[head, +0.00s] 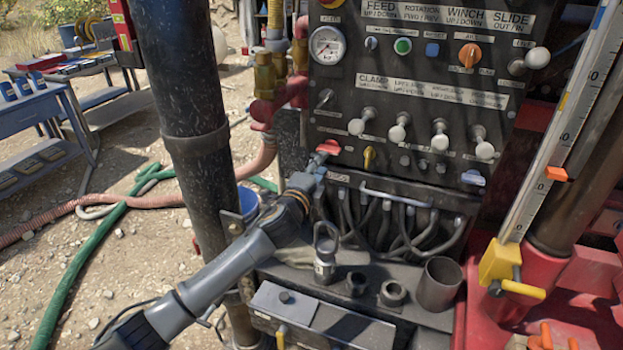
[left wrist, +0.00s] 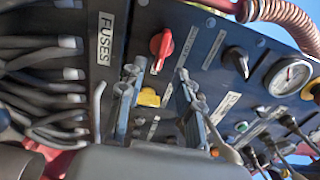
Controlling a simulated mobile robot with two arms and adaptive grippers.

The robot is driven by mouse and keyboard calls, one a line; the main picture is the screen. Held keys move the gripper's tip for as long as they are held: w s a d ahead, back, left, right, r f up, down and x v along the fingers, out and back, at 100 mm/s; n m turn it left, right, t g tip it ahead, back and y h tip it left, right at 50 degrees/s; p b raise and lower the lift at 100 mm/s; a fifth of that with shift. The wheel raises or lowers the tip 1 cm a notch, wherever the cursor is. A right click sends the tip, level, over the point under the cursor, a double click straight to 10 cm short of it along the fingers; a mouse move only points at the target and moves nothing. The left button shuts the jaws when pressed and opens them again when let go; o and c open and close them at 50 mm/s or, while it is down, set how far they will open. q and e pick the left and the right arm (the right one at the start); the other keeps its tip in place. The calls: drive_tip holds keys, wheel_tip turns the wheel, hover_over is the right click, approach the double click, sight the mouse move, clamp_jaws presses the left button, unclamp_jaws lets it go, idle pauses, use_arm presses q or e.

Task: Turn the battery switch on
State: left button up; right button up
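The red rotary knob (head: 328,148), the likely battery switch, sits low on the left of the dark control panel. It also shows in the left wrist view (left wrist: 161,45), just past the fingertips; its label is too blurred to read. My left gripper (head: 316,168) is at the panel, just below and left of the red knob. In the left wrist view its two fingers (left wrist: 158,78) are apart with nothing held between them. Whether a fingertip touches the knob cannot be told. My right gripper is not in view.
A yellow knob (head: 369,158) is close right of the red one, and shows between the fingers in the wrist view (left wrist: 149,97). White-tipped levers (head: 398,130) stick out further right. Cables (head: 400,225) hang below. A black pipe (head: 185,100) stands left of the panel.

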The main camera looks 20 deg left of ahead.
use_arm(q)
drive_tip(key=s, duration=0.6)
drive_tip(key=shift+s, duration=0.2)
drive_tip(key=shift+a, duration=0.1)
